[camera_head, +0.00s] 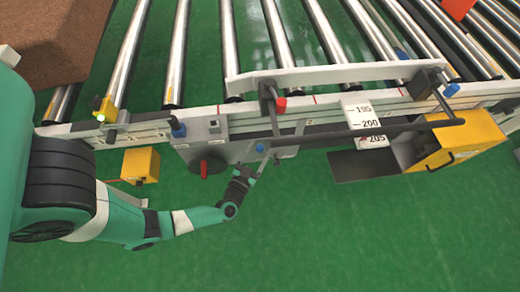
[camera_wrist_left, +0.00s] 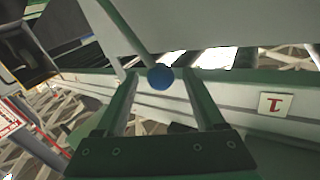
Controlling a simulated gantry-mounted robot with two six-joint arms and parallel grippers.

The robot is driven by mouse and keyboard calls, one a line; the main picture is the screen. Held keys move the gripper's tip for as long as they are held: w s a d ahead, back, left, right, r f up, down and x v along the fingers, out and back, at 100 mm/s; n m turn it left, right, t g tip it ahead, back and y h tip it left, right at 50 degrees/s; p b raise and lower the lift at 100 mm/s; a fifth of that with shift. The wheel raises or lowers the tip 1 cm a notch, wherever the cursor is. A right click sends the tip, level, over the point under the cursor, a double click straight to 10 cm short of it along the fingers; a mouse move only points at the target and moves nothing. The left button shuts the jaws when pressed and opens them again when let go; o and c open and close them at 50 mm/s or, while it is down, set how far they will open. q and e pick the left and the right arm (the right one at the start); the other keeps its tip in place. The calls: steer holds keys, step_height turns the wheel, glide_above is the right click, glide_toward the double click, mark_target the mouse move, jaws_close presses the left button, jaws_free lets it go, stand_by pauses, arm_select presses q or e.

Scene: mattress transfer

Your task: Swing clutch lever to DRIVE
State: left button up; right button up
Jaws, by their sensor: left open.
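The clutch lever is a thin rod with a blue ball knob (camera_head: 260,148), at the front face of the conveyor's grey control box (camera_head: 200,150). My left gripper (camera_head: 258,166) reaches up to it from below left. In the left wrist view the blue knob (camera_wrist_left: 160,77) sits between the tips of my two open fingers (camera_wrist_left: 163,85), and the rod runs up and left to a grey plate. I cannot tell if either finger touches the knob. No DRIVE marking is readable. My right gripper is out of view.
A red-handled knob (camera_head: 204,168) is on the box left of the lever. A yellow box (camera_head: 141,165) hangs further left, and a larger yellow housing (camera_head: 465,145) stands right. Rollers (camera_head: 175,60) lie behind, with a brown block (camera_head: 50,40) at upper left. Green floor in front is clear.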

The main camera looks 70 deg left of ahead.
arm_select(q)
steer(key=shift+w+a, duration=0.5)
steer(key=shift+a, duration=0.05)
steer(key=shift+c, duration=0.2)
jaws_close()
stand_by(0.9)
